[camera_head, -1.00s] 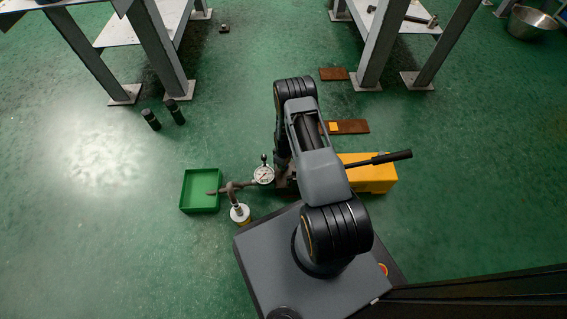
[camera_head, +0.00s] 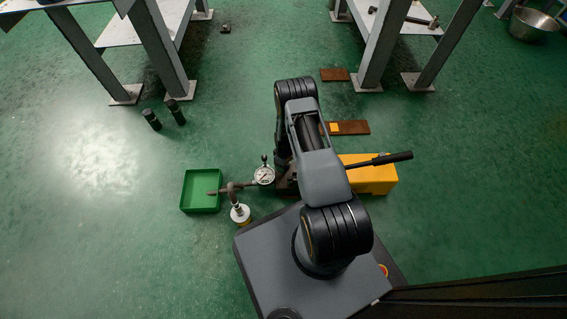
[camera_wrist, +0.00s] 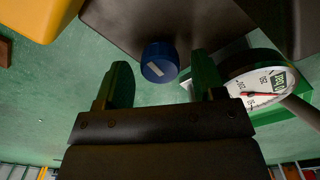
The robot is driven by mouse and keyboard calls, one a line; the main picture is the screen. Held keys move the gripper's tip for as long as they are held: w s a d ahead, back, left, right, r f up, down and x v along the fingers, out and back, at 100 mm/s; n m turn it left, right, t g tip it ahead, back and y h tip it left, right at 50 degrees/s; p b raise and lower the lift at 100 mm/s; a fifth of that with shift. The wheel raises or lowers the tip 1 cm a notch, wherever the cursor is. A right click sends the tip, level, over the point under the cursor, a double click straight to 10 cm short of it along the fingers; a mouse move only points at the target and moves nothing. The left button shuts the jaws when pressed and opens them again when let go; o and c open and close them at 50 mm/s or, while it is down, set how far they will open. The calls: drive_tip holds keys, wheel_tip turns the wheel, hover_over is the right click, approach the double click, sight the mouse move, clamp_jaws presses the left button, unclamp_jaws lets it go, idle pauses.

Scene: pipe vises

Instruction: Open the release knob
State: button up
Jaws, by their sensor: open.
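The release knob (camera_wrist: 160,62) is blue with a white line on its face, in the upper middle of the wrist view, by a dark metal body. My gripper (camera_wrist: 163,78) is open. Its left finger stands to the left of the knob and its right finger to the right, with gaps on both sides. I cannot tell whether the fingertips reach its depth. In the head view my arm hides the knob and gripper. The yellow pump unit (camera_head: 372,176) with a black lever handle (camera_head: 392,158) shows at the right of my arm.
A white dial gauge (camera_head: 264,175) stands left of my arm, and in the wrist view it (camera_wrist: 262,84) sits close beside the right finger. A green tray (camera_head: 186,196) lies further left. Dark cylinders (camera_head: 175,111), brown plates (camera_head: 350,127) and table legs stand beyond.

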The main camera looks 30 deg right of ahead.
wheel_tip(320, 180, up, 14)
drive_tip(key=p, duration=0.6)
drive_tip(key=shift+f, duration=0.1)
